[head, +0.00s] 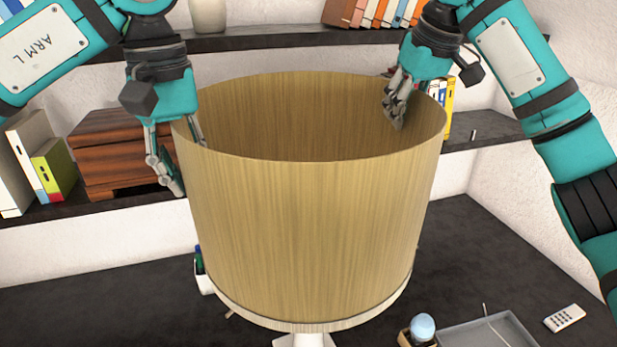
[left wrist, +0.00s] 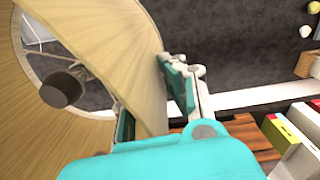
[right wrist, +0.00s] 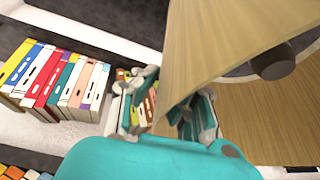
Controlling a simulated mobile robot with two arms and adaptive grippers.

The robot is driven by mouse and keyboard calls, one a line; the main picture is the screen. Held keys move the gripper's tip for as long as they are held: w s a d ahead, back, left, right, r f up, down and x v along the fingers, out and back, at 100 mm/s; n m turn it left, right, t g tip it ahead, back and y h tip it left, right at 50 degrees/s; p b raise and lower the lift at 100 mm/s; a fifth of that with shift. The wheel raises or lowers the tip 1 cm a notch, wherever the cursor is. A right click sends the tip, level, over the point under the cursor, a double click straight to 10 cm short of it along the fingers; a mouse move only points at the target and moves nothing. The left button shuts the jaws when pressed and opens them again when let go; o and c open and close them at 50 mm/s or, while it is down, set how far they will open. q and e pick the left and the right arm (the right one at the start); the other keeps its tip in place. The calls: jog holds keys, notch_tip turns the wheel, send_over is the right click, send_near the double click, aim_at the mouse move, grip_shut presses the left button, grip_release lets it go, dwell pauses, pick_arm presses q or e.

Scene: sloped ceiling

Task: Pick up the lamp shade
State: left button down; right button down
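The lamp shade (head: 310,230), a large open-topped tan wood-grain drum, stands upright in the middle of the head view. A white stem (head: 305,340) shows below its bottom rim. My left gripper (head: 180,150) is open across the left rim, one finger inside and one outside. The left wrist view shows the shade wall (left wrist: 152,85) between its fingers (left wrist: 150,105). My right gripper (head: 398,100) is open at the right rim. The right wrist view shows the shade edge (right wrist: 185,80) between its spread fingers (right wrist: 168,108), with a gap on the outer side. Its outer finger is largely hidden in the head view.
A dark desk (head: 110,310) lies below, with a grey tray (head: 490,332), a remote (head: 564,318) and a blue-topped item (head: 423,326) at front right. Shelves behind hold a wooden box (head: 112,150), books (head: 50,165) and a white pot (head: 208,15).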

jog(key=shift+r, duration=0.1)
notch_tip(320, 180, up, 5)
jog(key=p, duration=0.5)
dwell(0.3)
jog(key=shift+f, duration=0.2)
